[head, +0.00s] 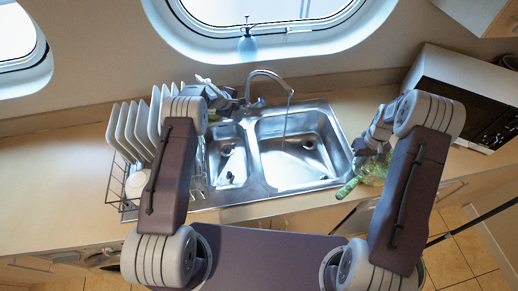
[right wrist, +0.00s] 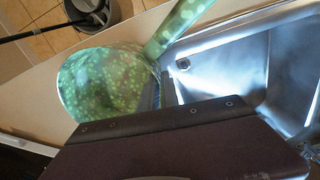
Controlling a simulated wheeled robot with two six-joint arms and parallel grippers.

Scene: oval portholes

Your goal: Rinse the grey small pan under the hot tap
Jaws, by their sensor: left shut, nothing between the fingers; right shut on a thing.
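A pan-shaped thing with a handle, green with pale spots rather than grey, shows at the right of the sink (head: 372,174). It also shows in the right wrist view (right wrist: 100,85), its handle reaching over the sink edge. My right gripper (head: 366,152) is shut on this green pan; the grip itself is mostly hidden. The chrome tap (head: 268,74) arches over the right basin (head: 290,172), and a thin stream of water (head: 285,125) falls from it. My left gripper (head: 240,104) is shut and empty, close to the tap's base; I cannot tell whether it touches the lever.
A dish rack (head: 126,193) with several white plates (head: 130,125) stands left of the sink. The smaller left basin (head: 230,165) looks empty. A microwave-like appliance (head: 465,95) is at the right. The left counter (head: 50,190) is clear.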

